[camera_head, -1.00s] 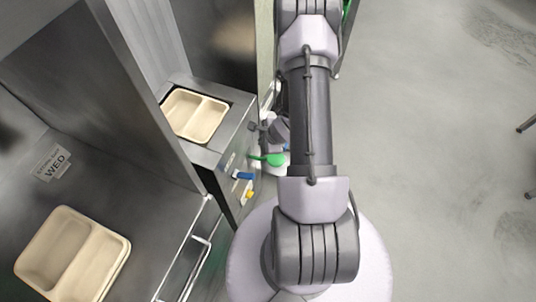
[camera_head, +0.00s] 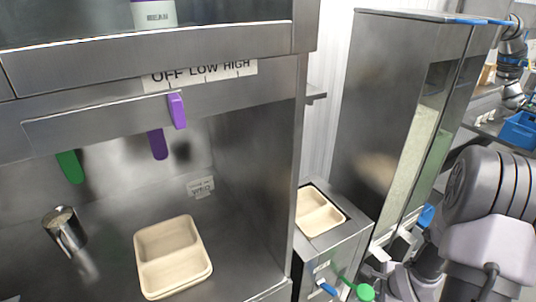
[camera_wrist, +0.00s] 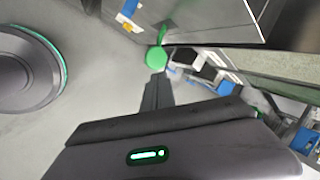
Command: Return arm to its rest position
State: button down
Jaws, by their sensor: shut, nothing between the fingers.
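My gripper (camera_wrist: 158,88) shows in the wrist view with its dark fingers together and nothing between them. It hangs in free space above the grey floor, near the steel dispenser with the green knob. In the head view my arm's grey and white links (camera_head: 490,220) fill the lower right, and the fingers cannot be made out there.
A two-compartment tray (camera_head: 172,258) sits on the steel counter beside a metal cup (camera_head: 64,232). Another tray (camera_head: 318,212) rests in the dispenser, whose green knob (camera_wrist: 156,58) is close to my gripper. A tall steel cabinet (camera_head: 395,110) stands behind. Open floor (camera_wrist: 105,85) lies left.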

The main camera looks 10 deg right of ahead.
jog(key=s+a+r+n, duration=0.1)
jog(key=a+r+n, duration=0.4)
jog(key=r, duration=0.6)
jog(key=a+r+n, duration=0.4)
jog(key=a+r, duration=0.3)
jog(key=r, duration=0.3)
jog(key=s+a+r+n+y, duration=0.1)
jog(key=s+a+r+n, duration=0.3)
jog(key=s+a, duration=0.3)
jog(key=s+a+r+n+y, duration=0.2)
jog(key=s+a+r+n, duration=0.2)
jog(key=s+a, duration=0.3)
jog(key=shift+a+r+n+t+y, duration=0.3)
jog(key=shift+a+r+n, duration=0.1)
jog(key=shift+a+r, duration=0.35)
